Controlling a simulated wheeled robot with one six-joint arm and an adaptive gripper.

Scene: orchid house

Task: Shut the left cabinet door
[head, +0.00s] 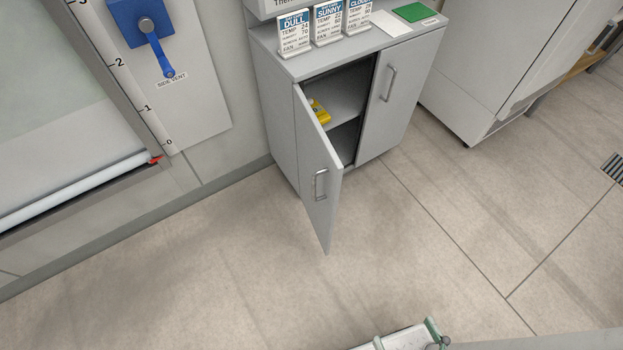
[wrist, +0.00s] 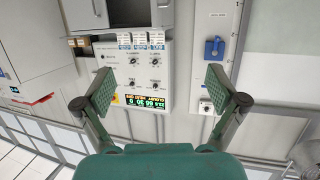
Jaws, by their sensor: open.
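The grey left cabinet door (head: 317,170) stands ajar in the head view, swung out from the cabinet, with a metal bar handle (head: 320,185). The right cabinet door (head: 392,97) is shut. Between them the dark interior shows a shelf with a yellow item (head: 320,111). In the wrist view, which looks upside down, the left door (wrist: 163,17) is at the top edge beside the dark opening (wrist: 130,13). My gripper (wrist: 167,96) is open and empty there, well away from the door.
A blue crank (head: 155,40) is on the wall to the left. A white appliance (head: 500,60) stands to the right. The tiled floor (head: 200,260) before the cabinet is clear.

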